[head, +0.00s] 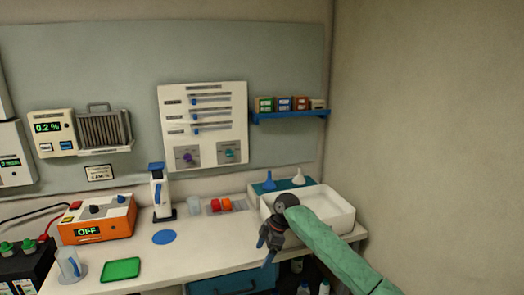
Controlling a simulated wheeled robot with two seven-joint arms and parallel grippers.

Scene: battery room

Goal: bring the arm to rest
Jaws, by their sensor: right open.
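My right arm comes in from the lower right in a green sleeve. My right gripper (268,250) hangs at the front edge of the bench, in front of the white sink basin (340,217), with its fingers pointing down and a little left. It is open, and I see nothing between its fingers. The arm covers part of the basin's front. My left gripper is not in view.
The white bench (205,245) carries an orange power unit (97,219), a white and blue stand (160,193), a green tray (121,269) and red pieces (222,205). A blue shelf (290,116) holds small boxes. Bottles stand below the bench.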

